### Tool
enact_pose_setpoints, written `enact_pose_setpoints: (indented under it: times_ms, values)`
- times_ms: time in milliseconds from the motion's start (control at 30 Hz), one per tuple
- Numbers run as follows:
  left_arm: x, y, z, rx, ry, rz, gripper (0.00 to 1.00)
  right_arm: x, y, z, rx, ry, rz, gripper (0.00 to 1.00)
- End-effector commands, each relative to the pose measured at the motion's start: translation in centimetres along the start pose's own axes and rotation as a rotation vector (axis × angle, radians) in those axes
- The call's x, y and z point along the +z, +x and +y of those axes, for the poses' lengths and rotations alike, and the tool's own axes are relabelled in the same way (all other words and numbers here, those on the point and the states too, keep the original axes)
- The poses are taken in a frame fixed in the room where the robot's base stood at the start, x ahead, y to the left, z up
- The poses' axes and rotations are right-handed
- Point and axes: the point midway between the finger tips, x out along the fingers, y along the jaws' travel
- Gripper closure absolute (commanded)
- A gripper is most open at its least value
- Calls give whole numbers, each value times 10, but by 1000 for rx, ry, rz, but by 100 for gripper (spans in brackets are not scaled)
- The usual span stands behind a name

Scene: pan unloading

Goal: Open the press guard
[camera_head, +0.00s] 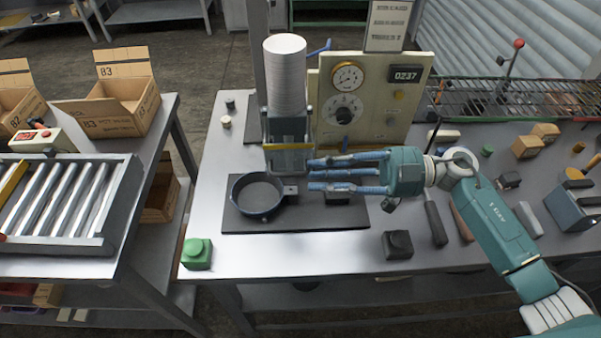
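The press (285,75) stands at the back of the middle table, with a tall pale ribbed cylinder on top. Its guard (287,148) looks like a pale, see-through panel with a yellow bar along its upper part, low on the front of the press. My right gripper (312,174) comes in from the right, its blue fingers straight and spread, with nothing between them. The fingertips are just right of the guard's lower part in the picture; I cannot tell if they touch it. A dark round pan (257,212) lies in front of the guard on a black mat (340,219). My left gripper is out of view.
A control panel (395,110) with gauges and a 0237 display stands right of the press. A green button box (197,253) and a black block (397,245) sit near the front edge. Tools lie at right. A roller conveyor (65,200) and cardboard boxes (125,100) are on the left.

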Motion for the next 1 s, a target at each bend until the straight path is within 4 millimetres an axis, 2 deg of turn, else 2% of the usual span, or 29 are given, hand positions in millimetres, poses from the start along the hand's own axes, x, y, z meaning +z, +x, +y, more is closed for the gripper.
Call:
enact_pose_setpoints:
  times_ms: [33, 200, 400, 1000]
  values:
    - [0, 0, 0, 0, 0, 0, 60, 1, -12, 0, 2, 2, -5, 74]
    - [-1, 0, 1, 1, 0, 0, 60, 1, -45, 0, 2, 1, -3, 74]
    - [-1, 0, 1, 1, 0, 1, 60, 0, -65, 0, 1, 0, 0, 74]
    - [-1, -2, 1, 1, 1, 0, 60, -3, -67, 0, 0, -1, 2, 74]
